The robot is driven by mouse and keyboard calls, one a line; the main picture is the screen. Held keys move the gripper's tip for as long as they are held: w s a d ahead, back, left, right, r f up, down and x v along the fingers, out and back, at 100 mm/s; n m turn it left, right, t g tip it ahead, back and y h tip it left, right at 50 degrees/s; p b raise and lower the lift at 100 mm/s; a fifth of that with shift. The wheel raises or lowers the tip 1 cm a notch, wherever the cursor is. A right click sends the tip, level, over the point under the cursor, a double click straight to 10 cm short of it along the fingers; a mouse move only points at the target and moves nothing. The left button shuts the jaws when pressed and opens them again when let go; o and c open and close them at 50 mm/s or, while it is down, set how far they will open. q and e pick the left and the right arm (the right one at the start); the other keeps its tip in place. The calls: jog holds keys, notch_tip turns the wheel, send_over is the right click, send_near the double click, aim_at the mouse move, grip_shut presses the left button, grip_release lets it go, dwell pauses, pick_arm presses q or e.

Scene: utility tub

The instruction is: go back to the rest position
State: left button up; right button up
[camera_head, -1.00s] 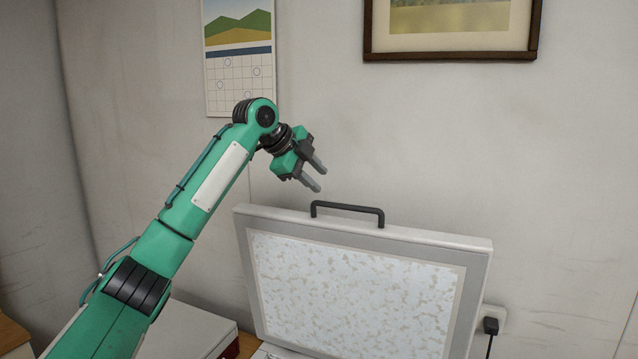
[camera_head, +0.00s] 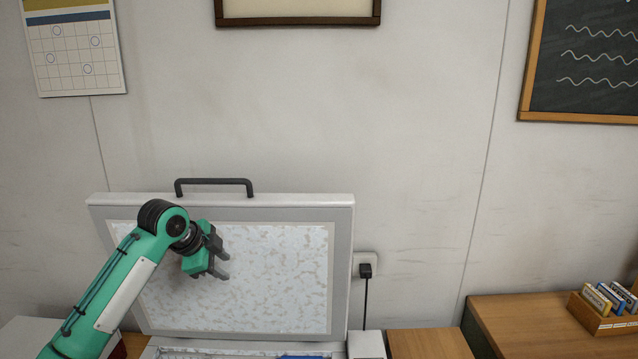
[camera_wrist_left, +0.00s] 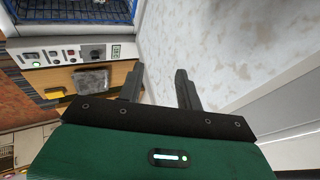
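My left gripper (camera_head: 222,265) is in front of the raised lid's speckled inner panel in the head view. In the left wrist view its two dark fingers (camera_wrist_left: 160,88) stand apart with nothing between them. The open lid (camera_head: 345,225) is pale grey with a black handle (camera_head: 213,182) on its top edge. Below it, only the top of the tub (camera_head: 180,352) shows at the bottom edge. The wrist view shows a control panel (camera_wrist_left: 70,54) with small lights and switches, and a blue basket (camera_wrist_left: 70,15) beside it. My right gripper is not in view.
A socket with a black plug (camera_head: 366,270) and hanging cable is right of the lid. A wooden surface (camera_head: 520,315) at the right holds a box of small packets (camera_head: 605,312).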

pick_arm(q)
jog(key=s+d+f+n+g, duration=0.1)
jog(key=s+d+f+n, duration=0.2)
jog(key=s+f, duration=0.7)
jog(key=s+d+f+n, duration=0.2)
jog(key=s+f, duration=0.6)
jog(key=f, duration=0.4)
jog(key=s+a+f+n+y, duration=0.1)
jog(key=s+a+f+n, duration=0.15)
jog(key=s, duration=0.65)
jog(key=s+a+f+n+g+y, duration=0.15)
jog(key=s+n, duration=0.25)
jog(key=s, duration=0.5)
jog(key=s+a+f+n+y, duration=0.1)
jog(key=s+f+n, duration=0.2)
jog(key=s, duration=0.6)
notch_tip(320, 180, down, 34)
jog(key=s+g+b, duration=0.1)
jog(key=b, duration=0.1)
jog(key=s+a+f+b, duration=0.1)
jog(key=s+a+f, duration=0.1)
jog(key=s+f, duration=0.7)
jog(key=s+a+f+g+b, duration=0.1)
jog(key=s+a+f, duration=0.1)
jog(key=s+f, duration=0.8)
jog(key=shift+f, duration=0.6)
